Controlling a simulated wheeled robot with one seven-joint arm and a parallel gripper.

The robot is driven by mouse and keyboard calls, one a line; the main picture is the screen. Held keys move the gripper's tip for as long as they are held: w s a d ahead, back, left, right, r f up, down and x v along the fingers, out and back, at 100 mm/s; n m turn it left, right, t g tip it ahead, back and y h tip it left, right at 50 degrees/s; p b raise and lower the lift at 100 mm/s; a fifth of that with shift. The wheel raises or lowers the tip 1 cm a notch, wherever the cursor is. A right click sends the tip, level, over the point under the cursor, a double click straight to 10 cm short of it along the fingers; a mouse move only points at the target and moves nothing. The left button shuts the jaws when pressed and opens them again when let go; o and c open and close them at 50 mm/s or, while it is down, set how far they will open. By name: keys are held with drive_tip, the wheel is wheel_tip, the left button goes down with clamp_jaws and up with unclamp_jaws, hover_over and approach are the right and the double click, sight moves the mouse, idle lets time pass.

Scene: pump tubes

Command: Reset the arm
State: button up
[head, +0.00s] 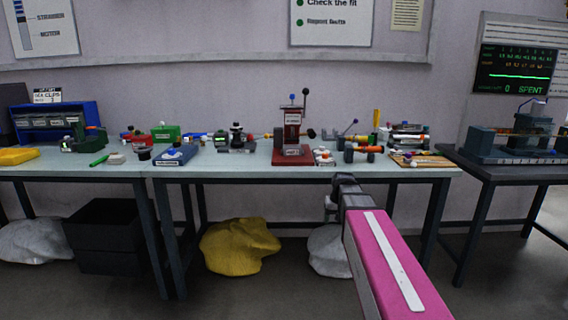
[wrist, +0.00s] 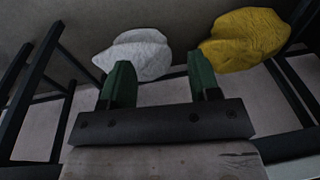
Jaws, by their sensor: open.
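My arm, with a pink link, reaches from the lower right of the head view toward the workbench (head: 230,165). Its far end is in front of the bench's front edge, right of the middle. In the wrist view my gripper (wrist: 160,85) has two green fingers standing wide apart. It is open, with nothing between the fingers. Beyond the fingers are the floor, a white sack (wrist: 140,50) and a yellow sack (wrist: 245,38). In the head view the fingers cannot be made out clearly.
A red press (head: 291,135) stands on the bench among several tubes and small parts. Blue racks (head: 55,122) are at the left. A dark table (head: 500,165) with a device stands right.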

drive_tip(key=s+a+f+g+h, duration=0.1)
drive_tip(key=s+f, duration=1.3)
drive_tip(key=s, duration=0.3)
drive_tip(key=shift+f, duration=0.4)
idle(1.1)
